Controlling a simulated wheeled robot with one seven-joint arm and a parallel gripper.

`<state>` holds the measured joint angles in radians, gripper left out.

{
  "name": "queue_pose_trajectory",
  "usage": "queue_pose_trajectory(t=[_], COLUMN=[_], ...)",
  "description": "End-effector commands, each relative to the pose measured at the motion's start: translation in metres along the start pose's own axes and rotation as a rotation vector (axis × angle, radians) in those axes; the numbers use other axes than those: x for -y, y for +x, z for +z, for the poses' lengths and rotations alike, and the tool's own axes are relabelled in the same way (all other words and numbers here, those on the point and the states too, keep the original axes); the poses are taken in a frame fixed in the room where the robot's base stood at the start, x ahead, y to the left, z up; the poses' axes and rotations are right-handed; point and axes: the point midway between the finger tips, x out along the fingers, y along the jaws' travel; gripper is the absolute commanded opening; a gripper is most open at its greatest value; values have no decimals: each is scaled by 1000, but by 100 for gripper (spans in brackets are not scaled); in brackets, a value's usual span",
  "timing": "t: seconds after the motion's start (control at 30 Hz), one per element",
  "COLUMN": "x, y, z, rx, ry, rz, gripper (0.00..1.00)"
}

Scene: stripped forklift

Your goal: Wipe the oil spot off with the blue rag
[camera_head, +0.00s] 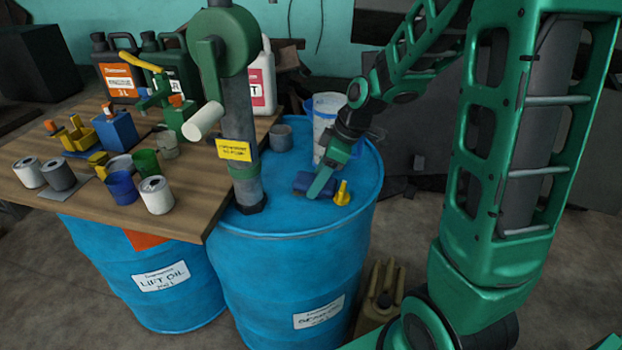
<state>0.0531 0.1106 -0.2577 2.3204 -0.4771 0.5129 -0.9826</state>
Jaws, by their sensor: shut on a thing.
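My gripper (320,186) points down over the top of the right blue drum. It is shut on a dark blue, folded-looking thing, which I take to be the blue rag (302,182). The rag is low, at the drum top, partly hidden behind a green finger; I cannot tell whether it touches the surface. No oil spot can be made out; it may be hidden or too small to see.
A small yellow nozzle-like piece (342,194) stands close right of my gripper.

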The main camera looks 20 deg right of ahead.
Motion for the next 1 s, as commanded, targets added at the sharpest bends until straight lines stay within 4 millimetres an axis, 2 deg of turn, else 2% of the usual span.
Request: queue_pose_trajectory(t=[0.03, 0.17, 0.6, 1.0], x=[1, 1, 1, 0], y=[1, 2, 13, 21], z=[11, 8, -25, -44], rx=[20, 21, 15, 11], ry=[21, 22, 14, 11], rz=[-6, -8, -6, -4], gripper=[17, 17, 17, 17])
